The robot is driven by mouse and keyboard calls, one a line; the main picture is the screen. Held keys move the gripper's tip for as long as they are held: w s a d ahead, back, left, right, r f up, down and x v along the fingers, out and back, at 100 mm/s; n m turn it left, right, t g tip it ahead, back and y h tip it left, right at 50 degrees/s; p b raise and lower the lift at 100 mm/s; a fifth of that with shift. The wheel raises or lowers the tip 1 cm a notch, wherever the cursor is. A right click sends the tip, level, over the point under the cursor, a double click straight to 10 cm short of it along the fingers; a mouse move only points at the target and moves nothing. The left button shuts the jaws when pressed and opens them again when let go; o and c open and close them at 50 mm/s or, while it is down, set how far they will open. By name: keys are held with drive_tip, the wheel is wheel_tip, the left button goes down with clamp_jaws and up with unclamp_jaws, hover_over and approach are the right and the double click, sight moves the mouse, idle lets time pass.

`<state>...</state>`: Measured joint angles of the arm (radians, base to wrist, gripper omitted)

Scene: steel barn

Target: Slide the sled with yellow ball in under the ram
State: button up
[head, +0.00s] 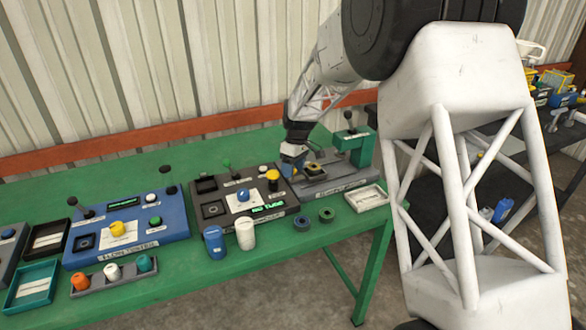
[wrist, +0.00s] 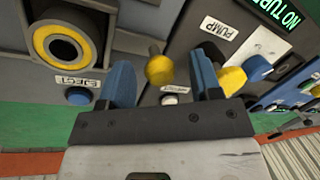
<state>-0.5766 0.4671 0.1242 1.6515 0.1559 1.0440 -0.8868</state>
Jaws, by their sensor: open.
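The yellow ball (wrist: 159,70) shows in the wrist view between the two blue fingers of my gripper (wrist: 162,80), with gaps on both sides. My gripper is open and low over the near-left end of the press base in the head view (head: 292,163). The sled (head: 316,170) is a dark square block on that base; in the wrist view the block (wrist: 97,30) holds a yellow-rimmed ring (wrist: 64,48). The link between ball and block is not clear. The green press with the ram (head: 357,144) stands right of the sled, apart from it.
A blue EJECT button (wrist: 79,96) and a white button (wrist: 170,98) lie near the fingers. A grey pump box (head: 240,205) with knobs stands left of the press. Two dark rings (head: 326,215), a white tray (head: 367,197) and blue and white canisters sit in front on the green table.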

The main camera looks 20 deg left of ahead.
sight(311, 167)
drive_tip(key=shift+f, duration=0.1)
clamp_jaws()
drive_tip(key=shift+w+d, duration=2.45)
drive_tip(key=shift+w, duration=0.05)
unclamp_jaws()
drive_tip(key=shift+w+d+r, duration=0.1)
drive_tip(key=shift+w+r, duration=0.15)
drive_tip(key=shift+r, duration=1.05)
drive_tip(key=shift+w+r, duration=0.2)
drive_tip(key=shift+r, duration=1.1)
drive_tip(key=shift+w+d+r, duration=0.1)
drive_tip(key=shift+w+r, duration=0.15)
drive_tip(key=shift+r, duration=1.05)
